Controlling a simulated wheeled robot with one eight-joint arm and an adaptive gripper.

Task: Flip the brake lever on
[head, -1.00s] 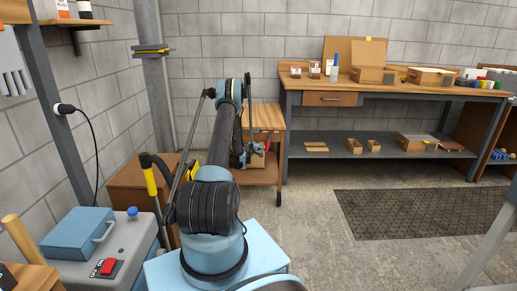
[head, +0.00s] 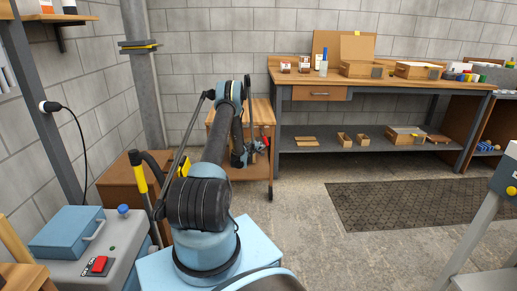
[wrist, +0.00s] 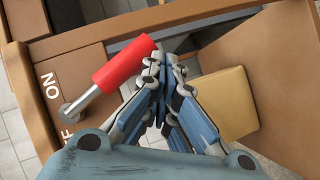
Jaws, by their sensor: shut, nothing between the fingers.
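The brake lever (wrist: 123,62) has a red cylindrical handle on a metal rod. In the wrist view the rod rises from a pivot on a brown wooden panel (wrist: 85,75). White "ON" lettering is beside it, with a partly hidden "F" below. The handle points up and right, away from the lettering; I cannot tell which setting it is in. My gripper (wrist: 165,62) is shut and empty, its fingertips close to the handle's free end. I cannot tell if they touch. In the head view a small red piece (head: 265,140) shows by my gripper (head: 245,155) at the wooden cart.
The wooden cart (head: 262,112) stands against the wall, left of a workbench (head: 390,83) with boxes. A tan block (wrist: 222,105) lies beside the fingers. A grey machine (head: 105,250) with a red switch is at left. The floor between is open.

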